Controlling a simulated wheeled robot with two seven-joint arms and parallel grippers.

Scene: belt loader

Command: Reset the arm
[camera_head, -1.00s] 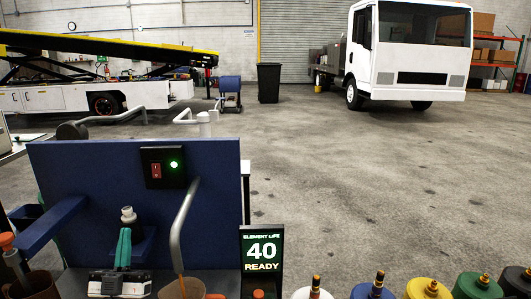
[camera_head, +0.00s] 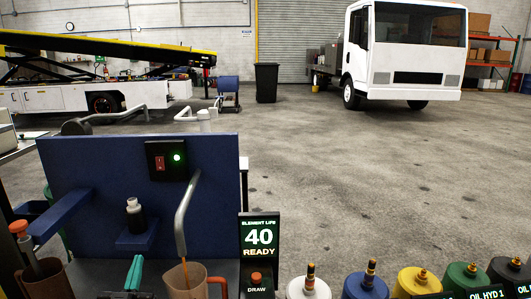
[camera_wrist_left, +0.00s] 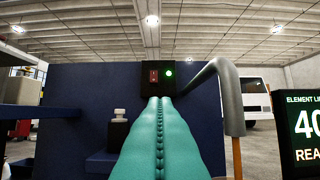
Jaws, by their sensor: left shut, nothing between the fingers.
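My left gripper (camera_head: 134,273) shows its teal fingers at the bottom of the head view. The fingers are pressed together with nothing between them. In the left wrist view the shut teal fingers (camera_wrist_left: 160,135) point at the blue panel (camera_head: 100,165). My left gripper is below and in front of a black bottle with a white cap (camera_head: 136,217), apart from it. The bottle stands upright on a small blue shelf. My right gripper is not in view.
A bent grey spout (camera_head: 184,215) with an amber stream hangs over a brown mug (camera_head: 190,280). Another mug (camera_head: 45,280) holds an orange-topped tool. A display (camera_head: 259,240) reads 40 READY. Several coloured containers (camera_head: 412,283) line the bottom right. A red switch (camera_head: 159,162) glows green beside it.

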